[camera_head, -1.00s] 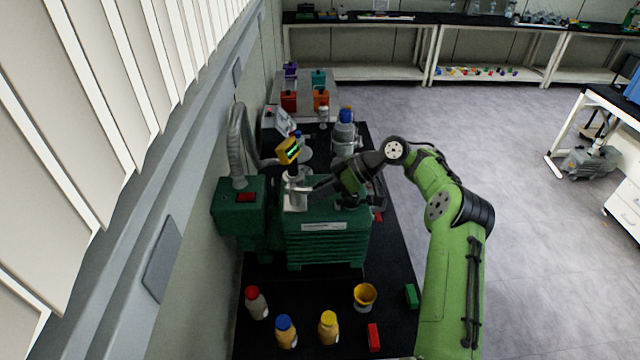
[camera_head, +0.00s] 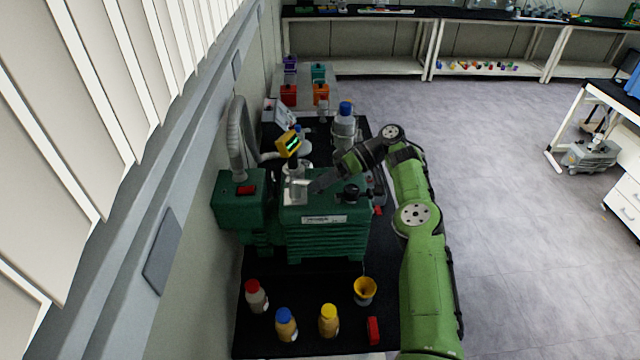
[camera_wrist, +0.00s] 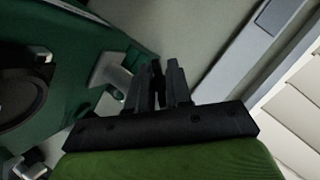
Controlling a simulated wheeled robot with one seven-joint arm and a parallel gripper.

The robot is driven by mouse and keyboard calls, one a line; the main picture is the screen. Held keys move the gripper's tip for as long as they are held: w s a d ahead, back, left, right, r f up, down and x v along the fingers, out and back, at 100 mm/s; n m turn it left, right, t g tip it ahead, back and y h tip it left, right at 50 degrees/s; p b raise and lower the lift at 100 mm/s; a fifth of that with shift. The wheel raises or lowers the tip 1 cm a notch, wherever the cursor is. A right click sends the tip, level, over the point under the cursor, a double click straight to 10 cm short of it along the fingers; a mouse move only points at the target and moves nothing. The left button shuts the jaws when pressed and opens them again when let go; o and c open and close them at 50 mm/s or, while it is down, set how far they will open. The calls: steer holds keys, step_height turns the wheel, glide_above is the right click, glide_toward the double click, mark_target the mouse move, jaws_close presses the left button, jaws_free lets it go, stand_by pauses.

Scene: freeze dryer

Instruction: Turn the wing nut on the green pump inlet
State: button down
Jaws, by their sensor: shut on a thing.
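The green pump (camera_head: 325,240) stands on the black bench, with a pale metal inlet (camera_head: 295,190) on its top left. My gripper (camera_head: 308,187) reaches in from the right and its tips are at this inlet. In the wrist view my gripper (camera_wrist: 158,78) has its two dark fingers close together, with a thin dark piece between them. This fits the wing nut, but its shape is mostly hidden by the fingers. The green pump body (camera_wrist: 85,45) and a grey metal fitting (camera_wrist: 108,75) show just left of the fingers.
A grey hose (camera_head: 237,140) and green box (camera_head: 240,200) stand at the left, by the wall. A blue-capped bottle (camera_head: 345,128) stands behind.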

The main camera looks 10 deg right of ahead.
stand_by(0.3)
steer(key=c, duration=1.1)
jaws_free()
steer(key=shift+o, duration=0.2)
